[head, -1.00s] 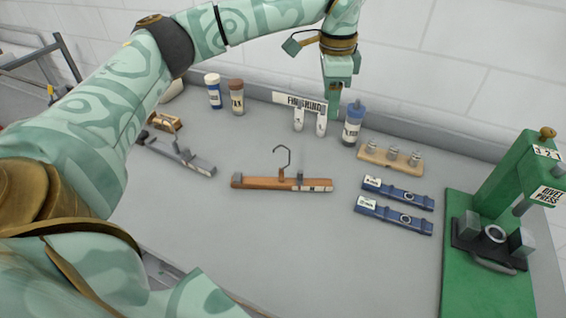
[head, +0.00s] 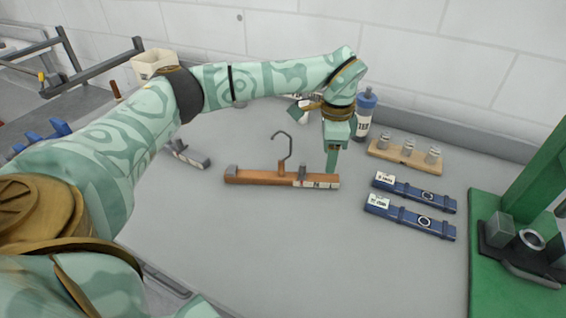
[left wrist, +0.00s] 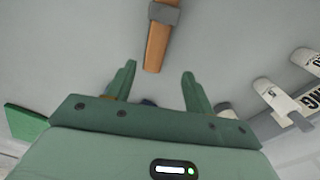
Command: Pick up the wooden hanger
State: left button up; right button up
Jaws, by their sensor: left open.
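The wooden hanger (head: 255,176) lies on the grey table in the middle of the head view. It has a dark wire hook, a grey clip near each end and a pale label on its right part. My left gripper (head: 332,168) points down beside the hanger's right end. In the left wrist view the hanger's bar (left wrist: 157,48) points towards the space between the two spread fingers of my left gripper (left wrist: 159,72). Its end is near the fingertips, and nothing is held. My right gripper is not in view.
Two blue clamp-like strips (head: 412,192) lie right of the hanger. A wooden rack (head: 405,156) with small metal cylinders and a blue-capped bottle (head: 364,118) stand behind. A green press (head: 515,250) is at the right edge. The table in front of the hanger is clear.

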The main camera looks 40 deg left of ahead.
aim_at(324, 177)
pick_arm(q)
jog(key=f, duration=0.2)
jog(key=f+b, duration=0.1)
jog(key=f, duration=0.1)
jog(key=s+f+b, duration=0.1)
jog(key=f, duration=0.1)
jog(key=shift+f, duration=0.25)
jog(key=shift+r, duration=0.1)
grip_shut()
